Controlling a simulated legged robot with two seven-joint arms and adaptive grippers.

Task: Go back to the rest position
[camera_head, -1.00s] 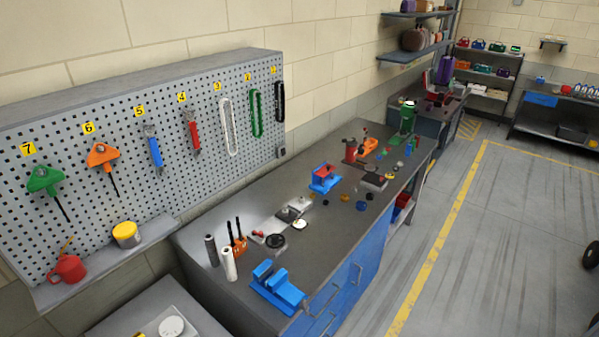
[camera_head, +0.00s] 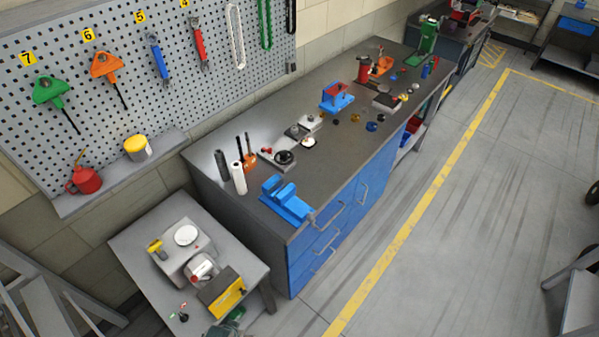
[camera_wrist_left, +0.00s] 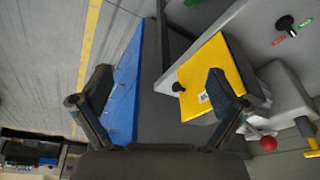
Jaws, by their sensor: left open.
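My left gripper (camera_wrist_left: 158,92) shows in the left wrist view, with its two dark fingers spread wide apart. It is open and nothing is between the fingers. Behind the right finger is a box with a yellow face (camera_wrist_left: 205,65), which that finger partly covers. The same yellow-faced box (camera_head: 228,296) stands on the small grey table in the head view. Neither of my grippers can be made out in the head view, and my right gripper is in no view.
The small grey table (camera_head: 133,245) holds a machine with a round white plate (camera_head: 186,235). Beside it is a long workbench (camera_head: 235,205) with blue drawers and a blue vise (camera_head: 285,202). A pegboard (camera_head: 75,60) holds tools. Open floor (camera_head: 440,220) lies to the right.

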